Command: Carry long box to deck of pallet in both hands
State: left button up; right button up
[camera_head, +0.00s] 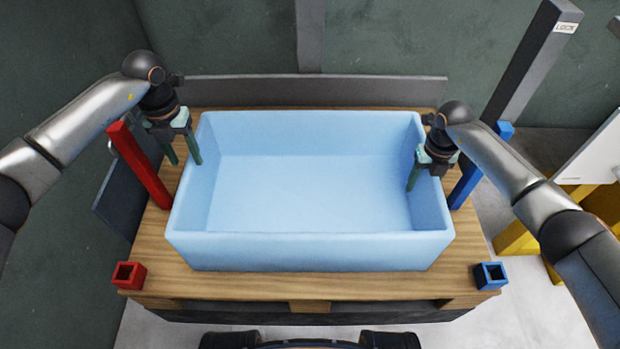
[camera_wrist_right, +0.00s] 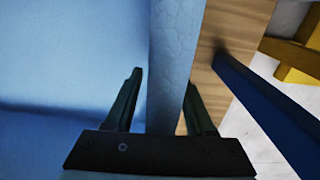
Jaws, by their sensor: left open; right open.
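The long box (camera_head: 310,252) is a light blue, open-topped, empty tub. It rests flat on the wooden deck of the pallet (camera_head: 240,286) in the head view. My left gripper (camera_head: 183,161) is open at the box's left wall, fingers pointing down; I cannot tell if its fingers straddle the rim. My right gripper (camera_head: 424,182) is open at the right wall, with one finger inside the box and the other hidden behind the wall. In the right wrist view the open gripper (camera_wrist_right: 163,80) has the box wall (camera_wrist_right: 175,50) between its fingers, with gaps visible.
A red post (camera_head: 139,165) stands left of the box and a blue post (camera_head: 467,180) right of it. A red square socket (camera_head: 129,275) and a blue one (camera_head: 490,275) sit at the front corners. A grey panel (camera_head: 310,91) runs behind. Yellow supports (camera_head: 515,238) stand at right.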

pick_arm(q)
notch_tip(320, 180, up, 4)
jog(key=shift+r, duration=0.5)
pick_arm(e)
jog(key=shift+r, duration=0.2)
notch_tip(320, 180, up, 12)
jog(key=shift+f, duration=0.2)
